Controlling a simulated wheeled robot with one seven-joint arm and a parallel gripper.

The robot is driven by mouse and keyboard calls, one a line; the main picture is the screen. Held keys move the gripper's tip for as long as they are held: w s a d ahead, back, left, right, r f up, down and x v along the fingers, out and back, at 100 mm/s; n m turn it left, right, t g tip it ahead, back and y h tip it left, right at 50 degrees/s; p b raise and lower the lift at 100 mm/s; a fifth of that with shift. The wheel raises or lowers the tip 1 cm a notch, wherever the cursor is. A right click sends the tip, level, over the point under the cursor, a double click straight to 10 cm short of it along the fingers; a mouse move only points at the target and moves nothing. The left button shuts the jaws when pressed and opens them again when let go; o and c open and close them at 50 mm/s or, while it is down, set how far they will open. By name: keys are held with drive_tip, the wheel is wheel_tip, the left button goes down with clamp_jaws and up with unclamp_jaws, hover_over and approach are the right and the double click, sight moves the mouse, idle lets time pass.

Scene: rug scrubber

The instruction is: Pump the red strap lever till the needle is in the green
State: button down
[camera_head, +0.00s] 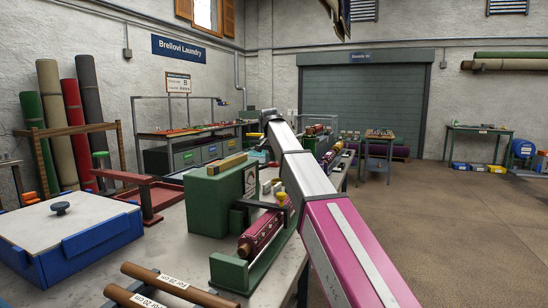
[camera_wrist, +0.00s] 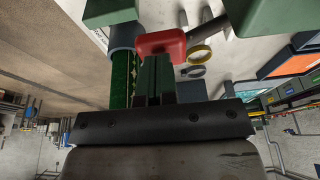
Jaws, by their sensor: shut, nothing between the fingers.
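In the wrist view a red block-shaped handle (camera_wrist: 162,43) is just beyond the fingertips of my gripper (camera_wrist: 154,62). The fingers are together with nothing between them. Whether they touch the red handle cannot be told. A dark green roller (camera_wrist: 122,78) lies beside the fingers on the left. In the head view a green machine (camera_head: 213,200) stands on the near bench, with a small pale dial (camera_head: 250,181) on its side; its needle is too small to read. A dark red patterned roller (camera_head: 262,230) lies in front. My gripper is hidden in the head view.
A blue box with a white lid (camera_head: 70,220) and a red stand (camera_head: 146,195) are left of the machine. Brown rolls (camera_head: 175,285) lie at the bench's front. Yellow and grey rings (camera_wrist: 200,53) are near the red handle. The floor at right (camera_head: 460,220) is open.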

drive_tip(key=s+d+f+t+y, duration=0.1)
drive_tip(key=d+f+y, duration=0.2)
drive_tip(key=f, duration=0.7)
drive_tip(key=shift+m+y, duration=0.3)
drive_tip(key=shift+y, duration=0.2)
drive_tip(key=shift+s+f, duration=0.1)
drive_tip(key=shift+f, duration=0.1)
drive_tip(key=d+v, duration=0.1)
drive_tip(key=v, duration=1.3)
drive_tip(key=shift+d, duration=0.35)
drive_tip(key=shift+f, duration=0.1)
